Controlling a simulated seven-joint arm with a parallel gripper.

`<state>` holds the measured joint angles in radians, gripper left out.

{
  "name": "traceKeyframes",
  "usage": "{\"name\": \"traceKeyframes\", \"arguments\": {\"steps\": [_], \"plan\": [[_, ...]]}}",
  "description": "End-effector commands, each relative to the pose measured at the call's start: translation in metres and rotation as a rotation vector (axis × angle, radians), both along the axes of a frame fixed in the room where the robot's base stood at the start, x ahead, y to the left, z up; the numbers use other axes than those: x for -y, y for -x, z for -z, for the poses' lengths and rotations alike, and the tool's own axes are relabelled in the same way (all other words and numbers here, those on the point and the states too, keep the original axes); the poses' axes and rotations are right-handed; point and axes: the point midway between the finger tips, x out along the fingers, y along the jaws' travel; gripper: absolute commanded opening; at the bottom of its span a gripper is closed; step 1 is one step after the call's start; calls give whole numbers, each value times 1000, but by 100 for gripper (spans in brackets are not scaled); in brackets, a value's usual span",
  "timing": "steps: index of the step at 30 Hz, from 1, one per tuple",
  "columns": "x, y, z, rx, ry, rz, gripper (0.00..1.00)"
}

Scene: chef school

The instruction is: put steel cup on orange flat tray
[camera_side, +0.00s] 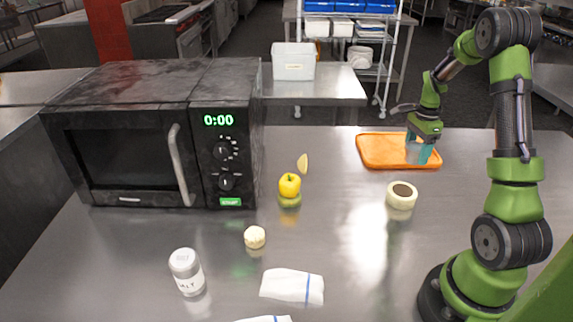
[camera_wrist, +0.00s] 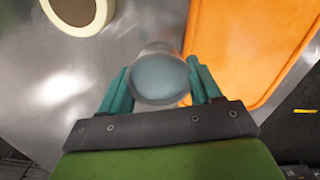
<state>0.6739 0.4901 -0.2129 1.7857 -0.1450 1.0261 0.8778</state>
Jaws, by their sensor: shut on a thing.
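In the wrist view my gripper (camera_wrist: 163,88) has its teal fingers on both sides of a round, greyish cup (camera_wrist: 160,75), likely the steel cup, and is shut on it. The orange flat tray (camera_wrist: 245,45) lies beside and beyond the cup at the right. In the side view the orange flat tray (camera_side: 375,151) lies at the back right of the steel table. My gripper (camera_side: 419,152) points down over the tray's right part there. The cup is hard to make out between the fingers in that view, and I cannot tell its height above the tray.
A roll of tape (camera_side: 401,195) lies in front of the tray. A yellow pepper-like item (camera_side: 289,186) and a pale wedge (camera_side: 302,163) are mid-table. A black microwave (camera_side: 150,130) stands left.

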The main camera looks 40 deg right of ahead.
Motion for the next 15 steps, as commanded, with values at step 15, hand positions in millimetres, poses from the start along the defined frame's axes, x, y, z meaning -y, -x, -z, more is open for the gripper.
{"name": "traceKeyframes", "arguments": {"steps": [15], "plan": [[76,-68,10,-1,-1,-3,30]]}}
